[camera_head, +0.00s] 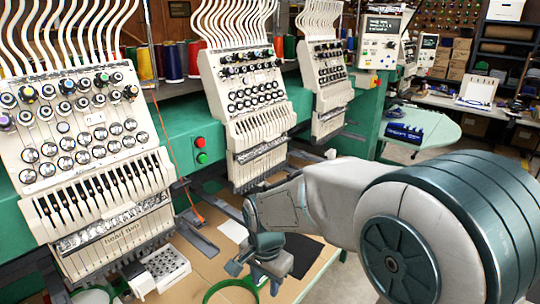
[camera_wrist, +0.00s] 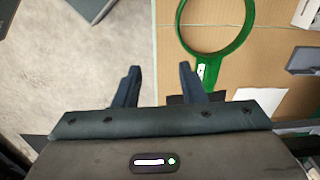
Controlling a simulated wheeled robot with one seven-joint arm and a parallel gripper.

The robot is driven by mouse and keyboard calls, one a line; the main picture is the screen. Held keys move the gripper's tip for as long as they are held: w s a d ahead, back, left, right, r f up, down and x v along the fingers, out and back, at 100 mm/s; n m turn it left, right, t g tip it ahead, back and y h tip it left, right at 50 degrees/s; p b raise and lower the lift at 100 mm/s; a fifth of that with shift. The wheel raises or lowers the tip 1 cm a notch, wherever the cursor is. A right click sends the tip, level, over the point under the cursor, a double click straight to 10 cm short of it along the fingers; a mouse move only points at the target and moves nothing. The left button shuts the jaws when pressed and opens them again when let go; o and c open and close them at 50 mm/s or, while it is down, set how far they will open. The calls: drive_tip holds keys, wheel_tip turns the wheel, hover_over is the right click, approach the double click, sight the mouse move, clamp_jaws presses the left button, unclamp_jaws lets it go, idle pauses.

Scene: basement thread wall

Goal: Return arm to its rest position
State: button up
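My arm reaches in from the right in the head view and bends down over the table of the embroidery machine. My gripper (camera_head: 254,275) is at its end, above the tan table near the front, close to a green hoop (camera_head: 212,291). In the wrist view my gripper (camera_wrist: 158,72) has its two dark fingers apart with nothing between them. The green hoop (camera_wrist: 246,38) lies flat on the tan board there, its tab just beyond the right finger. Whether a finger touches the tab cannot be told.
Embroidery heads (camera_head: 85,150) stand along the left and back above the tan table (camera_head: 205,240). A white perforated block (camera_head: 165,267) sits at the table's front left. A white sheet (camera_head: 232,231) lies flat. Bare floor (camera_wrist: 80,70) shows left of the table edge in the wrist view.

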drive_tip(key=s+d+r+n+t, duration=0.1)
drive_tip(key=s+d+r+n, duration=0.2)
drive_tip(key=s+d, duration=0.3)
drive_tip(key=s+d+r+n+t, duration=0.2)
drive_tip(key=s+d+r+n, duration=0.2)
drive_tip(key=d, duration=0.6)
drive_tip(key=shift+s+r, duration=0.5)
drive_tip(key=shift+s, duration=0.7)
